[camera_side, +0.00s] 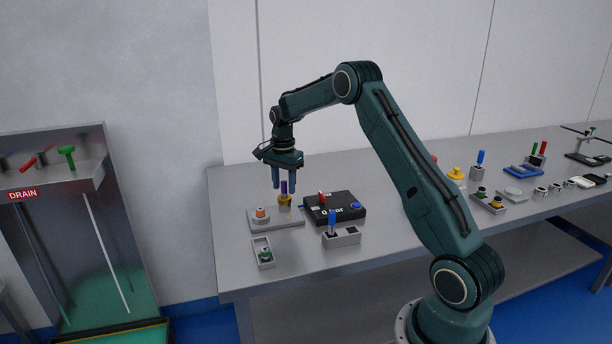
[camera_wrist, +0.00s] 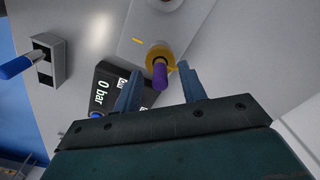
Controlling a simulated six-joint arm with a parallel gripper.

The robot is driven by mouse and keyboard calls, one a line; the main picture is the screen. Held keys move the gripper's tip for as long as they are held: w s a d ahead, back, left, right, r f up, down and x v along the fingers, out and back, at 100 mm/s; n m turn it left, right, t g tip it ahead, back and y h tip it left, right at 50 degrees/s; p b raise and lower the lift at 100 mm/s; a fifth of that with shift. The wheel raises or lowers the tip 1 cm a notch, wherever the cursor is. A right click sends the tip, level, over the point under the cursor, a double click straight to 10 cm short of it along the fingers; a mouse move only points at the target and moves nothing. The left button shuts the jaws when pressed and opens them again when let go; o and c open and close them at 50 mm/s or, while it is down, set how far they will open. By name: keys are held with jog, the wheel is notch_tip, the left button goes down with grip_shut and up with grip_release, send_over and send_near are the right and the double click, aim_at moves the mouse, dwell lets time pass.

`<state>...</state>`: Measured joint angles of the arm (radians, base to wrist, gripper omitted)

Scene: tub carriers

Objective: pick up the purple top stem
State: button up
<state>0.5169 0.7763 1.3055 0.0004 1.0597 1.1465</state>
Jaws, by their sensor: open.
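The purple top stem (camera_side: 284,187) stands upright out of a yellow-brown round collar (camera_side: 284,200) on a grey plate (camera_side: 262,225). In the wrist view the purple stem (camera_wrist: 160,75) rises from the yellow collar (camera_wrist: 159,57). My gripper (camera_side: 284,186) points down over the stem, its blue fingers open. In the wrist view the fingertips of my gripper (camera_wrist: 156,72) lie on either side of the stem, with a gap to each finger. I cannot tell whether either finger touches it.
A black box (camera_side: 345,212) reading "0 bar" sits close to the right of the plate. A grey block with a blue handle (camera_side: 332,222) and a small grey holder (camera_side: 263,252) stand in front. More parts, such as a yellow knob (camera_side: 456,173), lie farther right on the bench.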

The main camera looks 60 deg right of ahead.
dwell(0.4)
grip_shut()
jog(key=shift+r, duration=0.1)
notch_tip(320, 180, up, 20)
dwell(0.8)
dwell(0.5)
